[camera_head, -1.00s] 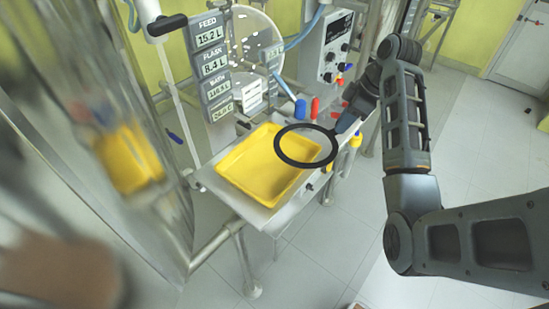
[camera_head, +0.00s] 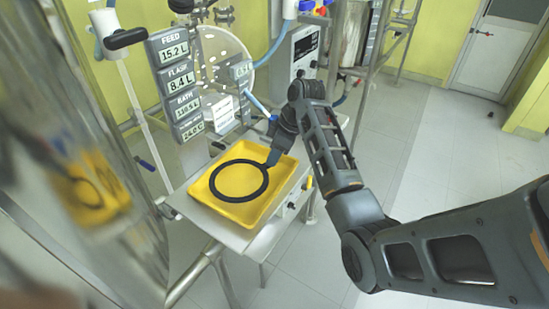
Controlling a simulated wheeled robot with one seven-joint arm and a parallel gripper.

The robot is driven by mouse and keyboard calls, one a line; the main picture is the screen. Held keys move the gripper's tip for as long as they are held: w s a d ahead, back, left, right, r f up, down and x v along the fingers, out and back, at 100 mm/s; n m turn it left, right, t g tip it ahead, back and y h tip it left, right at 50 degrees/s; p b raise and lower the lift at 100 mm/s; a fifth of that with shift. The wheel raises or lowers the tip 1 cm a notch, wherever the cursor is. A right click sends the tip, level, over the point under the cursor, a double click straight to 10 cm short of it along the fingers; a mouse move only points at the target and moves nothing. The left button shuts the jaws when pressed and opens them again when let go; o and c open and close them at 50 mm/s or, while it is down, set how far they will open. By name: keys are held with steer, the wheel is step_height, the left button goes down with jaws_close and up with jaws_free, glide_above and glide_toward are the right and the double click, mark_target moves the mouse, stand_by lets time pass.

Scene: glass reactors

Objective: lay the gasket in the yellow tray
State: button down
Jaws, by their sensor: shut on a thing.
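The gasket is a flat black ring (camera_head: 212,188). In the head view it shows over the yellow tray (camera_head: 277,188), inside the tray's outline. I cannot tell whether it touches the tray floor or is held just above it. My gripper (camera_head: 270,163) is shut on the ring's right edge, at the tray's back right side. The fingertips are small and dark here and hard to make out. The tray sits on a steel shelf and holds nothing else that I can see.
The steel shelf (camera_head: 186,203) extends a little past the tray at the front left. Display panels (camera_head: 174,48) and a glass vessel (camera_head: 222,50) stand behind it. A shiny metal column with a blurred yellow reflection is close on the left. Open floor lies to the right.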

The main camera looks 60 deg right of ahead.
steer(key=shift+f, duration=0.9)
steer(key=c, duration=1)
jaws_free()
steer(key=shift+o, duration=0.2)
steer(key=p+v, duration=0.2)
steer(key=v, duration=1)
